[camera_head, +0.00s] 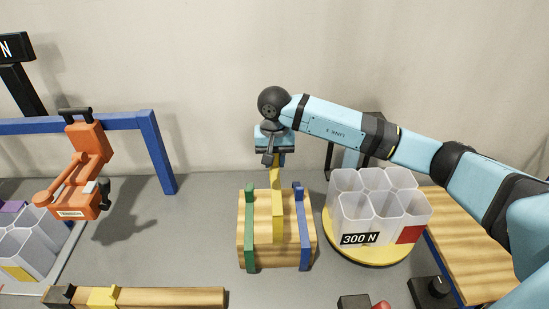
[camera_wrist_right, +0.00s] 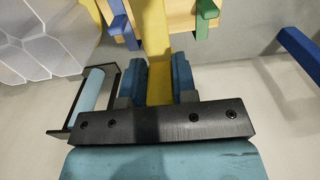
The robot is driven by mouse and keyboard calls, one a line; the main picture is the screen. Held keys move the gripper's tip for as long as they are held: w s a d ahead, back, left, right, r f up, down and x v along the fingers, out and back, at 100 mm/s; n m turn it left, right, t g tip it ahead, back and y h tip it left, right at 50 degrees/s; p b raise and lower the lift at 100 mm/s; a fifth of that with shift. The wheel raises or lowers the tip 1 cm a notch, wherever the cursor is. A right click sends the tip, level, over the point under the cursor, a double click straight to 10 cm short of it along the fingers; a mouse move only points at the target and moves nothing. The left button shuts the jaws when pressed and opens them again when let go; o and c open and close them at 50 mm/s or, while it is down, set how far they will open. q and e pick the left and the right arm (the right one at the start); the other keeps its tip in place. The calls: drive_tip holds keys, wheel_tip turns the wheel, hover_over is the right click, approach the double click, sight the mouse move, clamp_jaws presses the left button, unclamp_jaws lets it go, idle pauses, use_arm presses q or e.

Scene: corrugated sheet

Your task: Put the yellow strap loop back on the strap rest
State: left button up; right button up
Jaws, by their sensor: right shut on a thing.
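My right gripper (camera_head: 272,160) is behind the wooden block (camera_head: 262,240), pointing down. It is shut on the yellow strap loop (camera_head: 278,220), holding a narrow upright part of it. The yellow strap shows between the blue fingers in the right wrist view (camera_wrist_right: 158,65). The strap runs from the jaws to the block, between a green strap (camera_head: 250,225) and a blue strap (camera_head: 300,220), and lies over the block's top and front. Its far side is hidden. I cannot tell for sure which piece is the strap rest. My left gripper is out of view.
Clear tubes labelled 300 N (camera_head: 375,205) stand on a round yellow base, right of the block. An orange tool (camera_head: 80,170) hangs by a blue frame (camera_head: 158,150). A wooden bar (camera_head: 170,298) with a yellow band lies at front left. Grey table is clear left of the block.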

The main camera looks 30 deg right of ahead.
drive_tip(key=shift+f+b, duration=3.1)
drive_tip(key=shift+f, duration=0.9)
drive_tip(key=shift+f+b, duration=0.6)
drive_tip(key=shift+f, duration=0.15)
wheel_tip(320, 180, down, 3)
drive_tip(key=shift+r+b, duration=0.1)
drive_tip(key=shift+b, duration=1.15)
drive_tip(key=shift+f+b, duration=0.4)
drive_tip(key=shift+f, duration=0.1)
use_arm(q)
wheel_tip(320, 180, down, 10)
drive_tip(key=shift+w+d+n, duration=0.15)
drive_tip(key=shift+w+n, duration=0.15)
use_arm(e)
drive_tip(key=shift+f, duration=0.2)
use_arm(q)
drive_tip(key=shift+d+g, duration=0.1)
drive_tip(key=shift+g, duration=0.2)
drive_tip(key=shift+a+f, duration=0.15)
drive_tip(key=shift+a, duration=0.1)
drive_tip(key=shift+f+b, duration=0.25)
drive_tip(key=shift+b, duration=0.25)
use_arm(e)
drive_tip(key=shift+f, duration=0.15)
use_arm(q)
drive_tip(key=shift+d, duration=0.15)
